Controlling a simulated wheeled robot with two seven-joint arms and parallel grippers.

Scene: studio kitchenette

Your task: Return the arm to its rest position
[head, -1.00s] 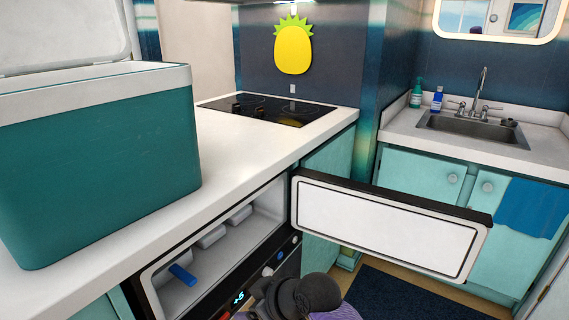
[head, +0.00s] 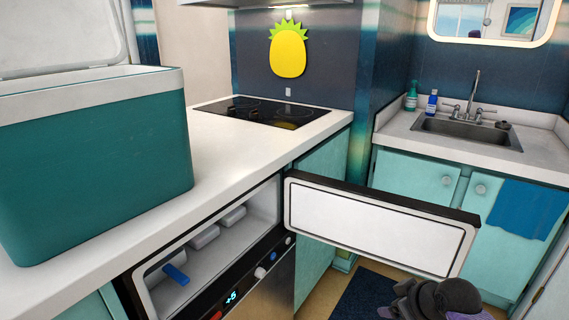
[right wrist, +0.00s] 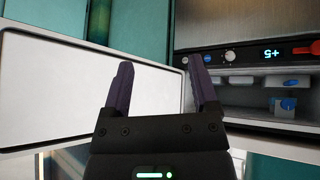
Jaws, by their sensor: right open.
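My right gripper (right wrist: 161,78) is open in the right wrist view, with its two dark purple fingers apart and nothing between them. In the head view part of my right arm (head: 437,300) shows at the bottom right, in front of the open white door and over the floor. My left gripper and arm are not in view.
The open compartment door (head: 375,228) juts out across the floor space. The compartment (head: 255,220) holds white containers and a blue item (head: 176,274). A teal cooler (head: 95,165) stands with its lid up on the counter (head: 225,160). The sink (head: 465,132) is at right.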

